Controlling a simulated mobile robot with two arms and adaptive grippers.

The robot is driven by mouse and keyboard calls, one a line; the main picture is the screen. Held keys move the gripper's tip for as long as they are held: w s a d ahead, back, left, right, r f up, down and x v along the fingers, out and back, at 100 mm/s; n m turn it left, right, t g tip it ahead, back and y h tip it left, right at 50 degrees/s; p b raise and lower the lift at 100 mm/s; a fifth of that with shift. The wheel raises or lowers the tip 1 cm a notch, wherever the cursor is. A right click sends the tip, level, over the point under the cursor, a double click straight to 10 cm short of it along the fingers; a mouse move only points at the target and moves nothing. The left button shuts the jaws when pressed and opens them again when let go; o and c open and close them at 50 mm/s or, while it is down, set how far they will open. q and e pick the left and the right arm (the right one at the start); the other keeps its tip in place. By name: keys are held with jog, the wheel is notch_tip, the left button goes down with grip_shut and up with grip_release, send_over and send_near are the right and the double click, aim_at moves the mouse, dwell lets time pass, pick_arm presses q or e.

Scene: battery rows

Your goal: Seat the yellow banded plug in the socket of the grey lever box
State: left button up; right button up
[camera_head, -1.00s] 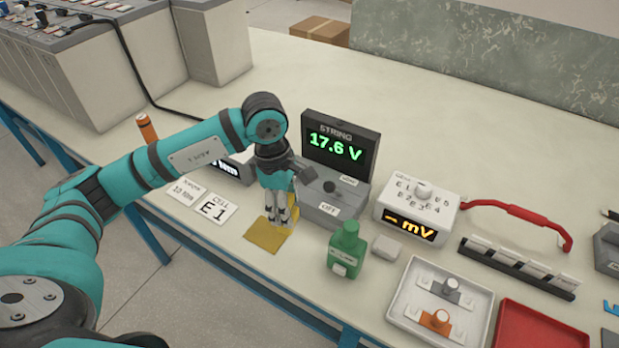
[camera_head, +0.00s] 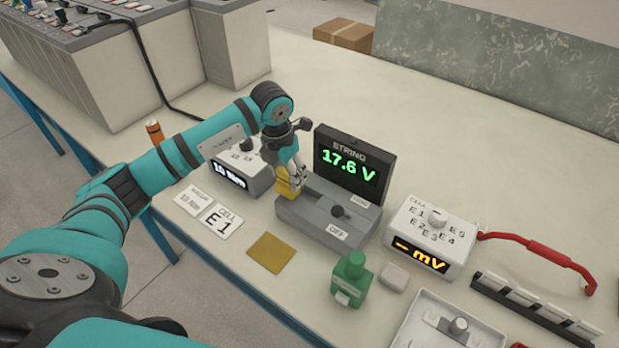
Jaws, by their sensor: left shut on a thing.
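The grey lever box (camera_head: 318,228) stands mid-table, with a dark lever knob on top, an OFF label and a raised black display reading STRING 17.6 V (camera_head: 351,165). My left gripper (camera_head: 289,185) is shut on the yellow plug (camera_head: 286,188) at the left end of the box's top. The fingers cover part of the plug, and its band is not clear. The socket is hidden behind the plug and fingers, so I cannot tell whether the plug is in it or just above it. My right gripper is not in view.
A bare yellow mat (camera_head: 271,253) lies in front of the box. A green bottle (camera_head: 351,279), a white mV meter (camera_head: 430,236) and a small white block (camera_head: 393,277) stand to the right. A white torque display box (camera_head: 240,170) sits close left of the gripper.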

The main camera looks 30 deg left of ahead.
pick_arm(q)
jog(key=w+d+f+p, duration=0.2)
jog(key=d, duration=0.1)
jog(key=w+d+f+p, duration=0.1)
jog(key=shift+d+f, duration=0.25)
jog(key=shift+f, duration=0.15)
jog(key=shift+f+b, duration=0.35)
jog(key=o, duration=1.2)
jog(key=shift+r, duration=0.1)
jog(key=shift+s, duration=0.1)
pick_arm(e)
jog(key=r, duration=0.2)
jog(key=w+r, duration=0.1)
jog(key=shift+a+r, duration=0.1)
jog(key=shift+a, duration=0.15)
